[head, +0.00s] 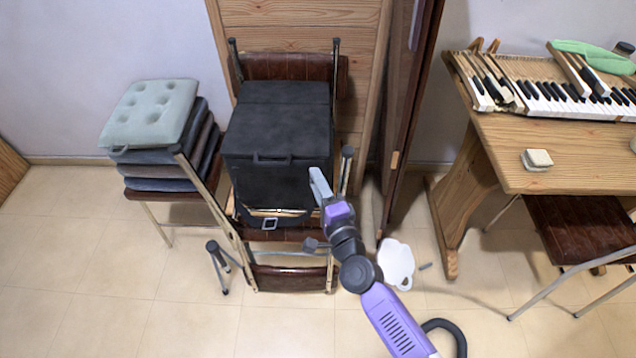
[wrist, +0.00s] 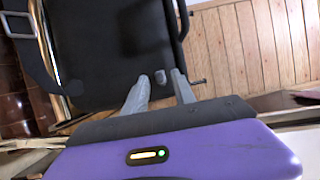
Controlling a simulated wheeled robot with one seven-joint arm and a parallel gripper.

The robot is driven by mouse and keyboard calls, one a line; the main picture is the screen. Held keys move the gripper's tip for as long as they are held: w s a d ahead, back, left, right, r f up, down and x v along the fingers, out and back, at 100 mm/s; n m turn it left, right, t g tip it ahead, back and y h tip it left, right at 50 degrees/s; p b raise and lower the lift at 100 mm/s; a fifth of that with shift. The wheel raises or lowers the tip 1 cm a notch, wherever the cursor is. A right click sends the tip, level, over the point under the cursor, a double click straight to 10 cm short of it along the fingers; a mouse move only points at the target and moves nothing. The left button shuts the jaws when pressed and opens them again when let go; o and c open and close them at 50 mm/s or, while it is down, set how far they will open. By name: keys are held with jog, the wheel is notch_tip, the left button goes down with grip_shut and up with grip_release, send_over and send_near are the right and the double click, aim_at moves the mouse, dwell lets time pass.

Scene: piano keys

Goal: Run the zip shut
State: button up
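A black box-shaped bag (head: 268,150) with a flat lid and a small front handle (head: 271,158) sits on a folding chair in the head view. The bag (wrist: 110,45) fills the upper left of the wrist view. My gripper (head: 316,174) is at the bag's right front corner. In the wrist view my gripper (wrist: 160,77) has its two grey fingers apart, close to the bag's edge. A small dark grey piece (wrist: 160,78) shows between the fingertips; I cannot tell whether it is the zip's pull. The zip line is not clear in either view.
A strap with a buckle (head: 269,224) hangs at the bag's front. Stacked cushions (head: 150,115) stand left. A wooden door edge (head: 405,110) is close on the right, then a table with piano keys (head: 540,95). A white flat piece (head: 396,264) lies on the floor.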

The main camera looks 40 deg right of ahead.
jog(key=v, duration=0.7)
jog(key=shift+s+b, duration=0.4)
jog(key=s+a+r+n+g+y+p, duration=0.1)
jog(key=s+a+r+n, duration=0.1)
jog(key=s+r+n, duration=0.2)
jog(key=s+a+r+n+y+p, duration=0.1)
jog(key=s+r+n, duration=0.3)
jog(key=s+n, duration=0.6)
jog(key=s+a+r+n+g+y+p, duration=0.1)
jog(key=s+r+n, duration=0.4)
jog(key=s, duration=1)
jog(key=a+n+y, duration=0.1)
jog(key=a, duration=0.1)
jog(key=shift+s+a+n+g, duration=0.3)
jog(key=shift+s+a+n, duration=0.05)
jog(key=shift+n, duration=0.05)
